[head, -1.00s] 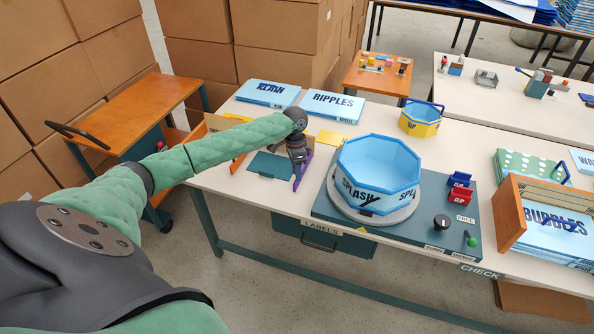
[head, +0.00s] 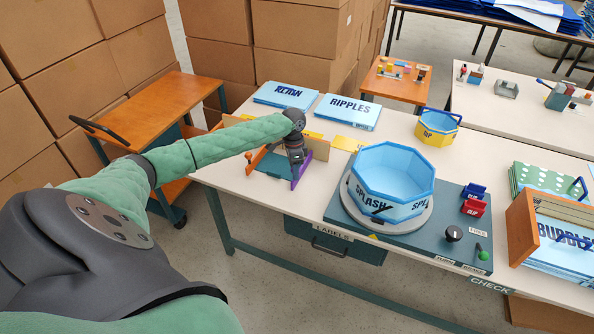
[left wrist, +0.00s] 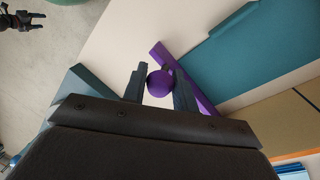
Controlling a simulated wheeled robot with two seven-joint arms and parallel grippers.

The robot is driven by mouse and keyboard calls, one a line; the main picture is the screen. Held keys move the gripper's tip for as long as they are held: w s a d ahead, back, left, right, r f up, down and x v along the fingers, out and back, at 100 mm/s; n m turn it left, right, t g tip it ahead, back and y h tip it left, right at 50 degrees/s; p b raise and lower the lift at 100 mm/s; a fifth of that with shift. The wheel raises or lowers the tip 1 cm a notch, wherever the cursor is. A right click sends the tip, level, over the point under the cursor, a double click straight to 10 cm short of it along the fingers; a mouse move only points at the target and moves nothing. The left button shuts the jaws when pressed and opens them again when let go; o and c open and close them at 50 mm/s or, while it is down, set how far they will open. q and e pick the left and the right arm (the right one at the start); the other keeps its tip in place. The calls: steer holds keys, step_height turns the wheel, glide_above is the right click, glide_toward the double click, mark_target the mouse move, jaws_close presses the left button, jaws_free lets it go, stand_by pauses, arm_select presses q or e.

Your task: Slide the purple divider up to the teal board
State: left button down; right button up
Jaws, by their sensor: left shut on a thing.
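The purple divider (head: 302,170) stands on the near end of the work table, in a fixture with tan and orange walls. The teal board (head: 275,163) lies flat in the fixture, left of the divider in the head view. My left gripper (left wrist: 159,88) is shut on the divider's round purple knob. In the left wrist view the divider's bar (left wrist: 203,100) runs close along the edge of the teal board (left wrist: 275,55); I cannot tell whether they touch. A dark gripper, likely my right one (left wrist: 22,20), shows small over the floor.
Right of the fixture, a light-blue SPLASH tub (head: 390,185) sits on a dark teal base (head: 450,225). RIPPLES panels (head: 348,111) and KLAUN panels (head: 287,95) lie behind. An orange-topped cart (head: 150,110) stands left. A yellow-and-blue bucket (head: 438,127) stands further back.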

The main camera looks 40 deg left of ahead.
arm_select(q)
steer(key=c, duration=1.1)
jaws_free()
steer(key=shift+a+r, duration=0.1)
steer(key=shift+r, duration=0.15)
steer(key=r+b, duration=0.1)
steer(key=r, duration=0.3)
steer(key=w+a+r+b, duration=0.1)
steer(key=r, duration=0.2)
steer(key=shift+r+b, duration=0.1)
steer(key=shift+b, duration=0.2)
arm_select(e)
step_height(320, 180, up, 6)
steer(key=w+a, duration=0.1)
steer(key=shift+w+a, duration=0.2)
steer(key=shift+a, duration=0.2)
